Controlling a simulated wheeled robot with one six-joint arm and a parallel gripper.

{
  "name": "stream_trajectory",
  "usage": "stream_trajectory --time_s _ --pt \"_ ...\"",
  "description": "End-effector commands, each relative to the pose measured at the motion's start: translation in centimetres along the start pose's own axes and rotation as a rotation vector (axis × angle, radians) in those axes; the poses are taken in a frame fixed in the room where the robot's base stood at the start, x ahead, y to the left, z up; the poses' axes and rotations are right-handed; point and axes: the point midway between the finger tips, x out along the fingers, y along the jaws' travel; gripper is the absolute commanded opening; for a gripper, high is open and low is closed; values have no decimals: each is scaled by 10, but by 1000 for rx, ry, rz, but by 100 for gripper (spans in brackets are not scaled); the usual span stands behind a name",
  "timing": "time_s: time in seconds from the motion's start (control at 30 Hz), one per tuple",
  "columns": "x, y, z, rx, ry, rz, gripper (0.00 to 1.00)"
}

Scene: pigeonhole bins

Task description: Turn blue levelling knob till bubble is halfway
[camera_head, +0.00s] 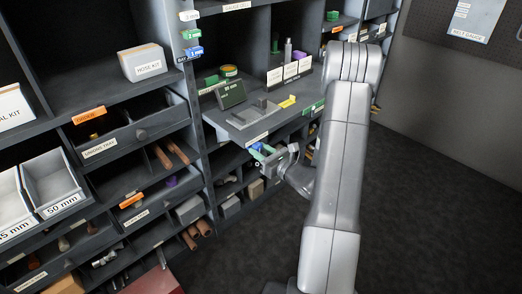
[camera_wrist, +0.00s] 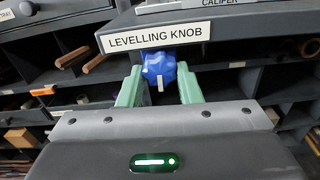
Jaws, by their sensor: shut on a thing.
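The blue levelling knob (camera_wrist: 160,67) sits under the shelf edge, just below the white label "LEVELLING KNOB" (camera_wrist: 155,37). A white mark on the knob points down in the wrist view. My gripper (camera_wrist: 160,82) has its two green fingers on either side of the knob and is shut on it. In the head view my gripper (camera_head: 266,156) is at the front edge of the pull-out shelf (camera_head: 237,127), and the knob is tiny there. A small dark green panel (camera_head: 230,94) stands on that shelf; I cannot make out a bubble on it.
On the shelf are a grey block piece (camera_head: 262,108) and a yellow piece (camera_head: 287,102). Dark pigeonholes hold a hose kit box (camera_head: 142,62), a unions tray (camera_head: 132,138) and wooden handles. Open dark floor (camera_head: 415,190) lies to the right of my arm.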

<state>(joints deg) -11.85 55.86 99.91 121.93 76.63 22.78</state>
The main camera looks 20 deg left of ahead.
Motion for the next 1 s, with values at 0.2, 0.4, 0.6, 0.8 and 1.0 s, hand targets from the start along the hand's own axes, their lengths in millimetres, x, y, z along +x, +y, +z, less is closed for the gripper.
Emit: stream_trajectory --time_s 0.2,0.4,0.6,0.8,1.0 --pt "0 1 1 171 2 0 9" --pt "0 2 1 301 2 0 9" --pt "0 2 0 384 2 0 9" --pt "0 2 0 422 1 0 9" --pt "0 2 0 428 1 0 9"
